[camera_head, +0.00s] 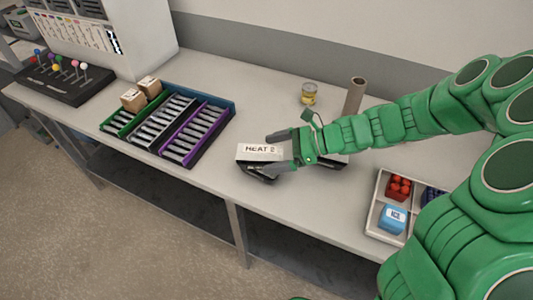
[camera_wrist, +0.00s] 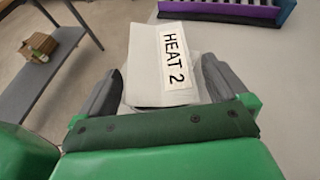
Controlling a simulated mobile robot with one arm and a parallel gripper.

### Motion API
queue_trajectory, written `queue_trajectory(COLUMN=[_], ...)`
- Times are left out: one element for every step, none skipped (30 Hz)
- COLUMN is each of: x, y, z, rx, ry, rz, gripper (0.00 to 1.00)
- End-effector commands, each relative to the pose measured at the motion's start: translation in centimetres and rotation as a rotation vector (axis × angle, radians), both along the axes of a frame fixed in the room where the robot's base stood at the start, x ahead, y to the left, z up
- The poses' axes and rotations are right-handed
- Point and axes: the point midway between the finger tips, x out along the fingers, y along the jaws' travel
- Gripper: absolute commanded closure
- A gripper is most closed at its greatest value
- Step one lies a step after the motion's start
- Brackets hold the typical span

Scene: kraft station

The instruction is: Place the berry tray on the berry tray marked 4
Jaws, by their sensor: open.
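My gripper (camera_head: 270,152) is open, low over the middle of the table. A pale block-like thing labelled "HEAT 2" (camera_head: 258,152) is at its fingers. In the wrist view my gripper (camera_wrist: 160,88) has one finger on each side of this labelled thing (camera_wrist: 145,60); I cannot tell whether they touch it. A dark base shows under it in the head view. A light divided tray (camera_head: 372,218) at the right holds red berry-like pieces (camera_head: 399,187), a blue block and dark blue pieces, partly hidden by my arm. I cannot make out any tray marked 4.
Racks with green, black and purple edges (camera_head: 200,130) stand left, with small cardboard boxes (camera_head: 134,100) behind. A small jar (camera_head: 309,94) and a brown tube (camera_head: 355,95) stand at the back. The table (camera_head: 215,190) is clear between the racks and my gripper.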

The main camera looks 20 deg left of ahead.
Motion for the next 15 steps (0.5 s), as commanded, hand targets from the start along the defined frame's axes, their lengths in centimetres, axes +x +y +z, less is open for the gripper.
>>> queue_trajectory(x=[0.4,0.5,0.8,0.9,1.1,1.3,1.5,1.6,1.8,2.0,2.2,2.4,2.5,2.7,2.8], y=[-0.7,-1.1,-1.6,-2.0,-2.4,-3.0,-3.4,-3.8,-4.3,-4.7,-5.0,-5.5,-5.8,-6.1,-6.5], z=[0.4,0.5,0.8,0.9,1.1,1.3,1.5,1.7,2.0,2.1,2.3,2.5,2.6,2.8,2.9], rx=[0.002,0.002,0.002,0.001,0.0,-0.001,-0.001,0.0,0.001,0.002,0.001,0.001,0.001,0.001,0.001], ry=[-0.002,-0.002,-0.002,-0.002,-0.003,-0.003,-0.003,-0.002,-0.002,-0.002,-0.003,-0.003,-0.004,-0.004,-0.004], rz=[-0.003,-0.002,-0.003,-0.003,-0.003,-0.003,-0.003,-0.002,-0.002,-0.002,-0.003,-0.004,-0.004,-0.005,-0.004], gripper=[0.0,0.0,0.0,0.0,0.0,0.0,0.0,0.0,0.0,0.0,0.0,0.0,0.0,0.0,0.0])
